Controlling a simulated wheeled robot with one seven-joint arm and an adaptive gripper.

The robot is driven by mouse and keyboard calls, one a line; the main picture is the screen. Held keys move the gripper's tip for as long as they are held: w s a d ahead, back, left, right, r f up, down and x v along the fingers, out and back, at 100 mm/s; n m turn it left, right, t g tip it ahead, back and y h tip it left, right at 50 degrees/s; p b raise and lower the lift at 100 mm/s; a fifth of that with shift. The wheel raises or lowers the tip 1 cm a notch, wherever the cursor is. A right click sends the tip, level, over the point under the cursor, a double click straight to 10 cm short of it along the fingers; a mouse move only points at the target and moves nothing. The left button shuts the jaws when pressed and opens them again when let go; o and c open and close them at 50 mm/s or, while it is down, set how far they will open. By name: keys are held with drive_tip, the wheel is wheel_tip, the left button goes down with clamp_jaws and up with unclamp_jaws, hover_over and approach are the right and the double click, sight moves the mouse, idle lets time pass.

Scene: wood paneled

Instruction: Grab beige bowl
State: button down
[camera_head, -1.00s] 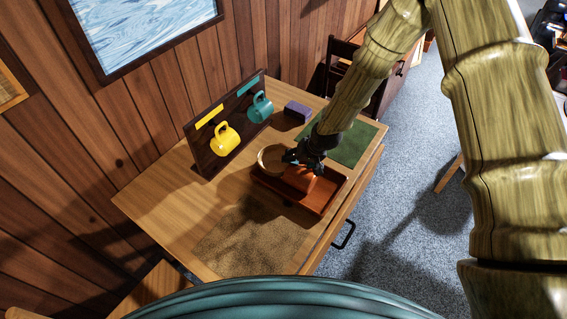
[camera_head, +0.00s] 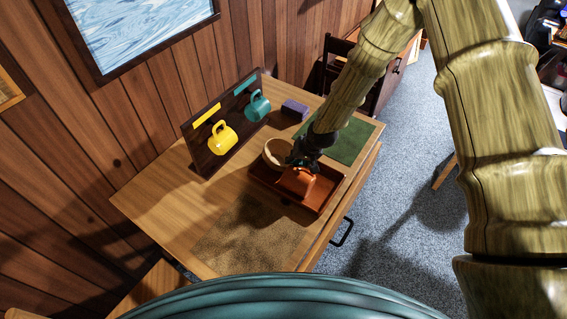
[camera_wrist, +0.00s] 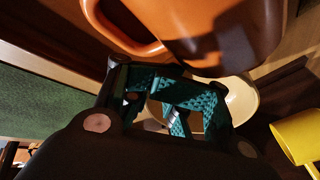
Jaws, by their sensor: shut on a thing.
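The beige bowl (camera_head: 274,152) is at the back-left edge of the reddish-brown tray on the desk. My gripper (camera_head: 303,160) is at the bowl's right side, shut on its rim. In the wrist view the pale bowl (camera_wrist: 243,100) shows behind and between the teal-padded fingers (camera_wrist: 180,112). Part of the bowl is hidden by the gripper. I cannot tell whether the bowl is clear of the desk.
An orange mug (camera_head: 297,182) is in the tray (camera_head: 325,197), close to my gripper. A rack (camera_head: 202,157) with a yellow mug (camera_head: 222,138) and a teal mug (camera_head: 257,106) stands behind. A purple box (camera_head: 294,111) and green mat (camera_head: 351,140) lie farther back.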

drive_tip(key=shift+w+r+b, duration=0.15)
drive_tip(key=shift+r+b, duration=0.15)
drive_tip(key=shift+r, duration=0.3)
wheel_tip(320, 180, up, 9)
drive_tip(key=b, duration=0.2)
drive_tip(key=shift+b, duration=0.3)
drive_tip(key=shift+f, duration=0.1)
drive_tip(key=shift+c, duration=2.2)
unclamp_jaws()
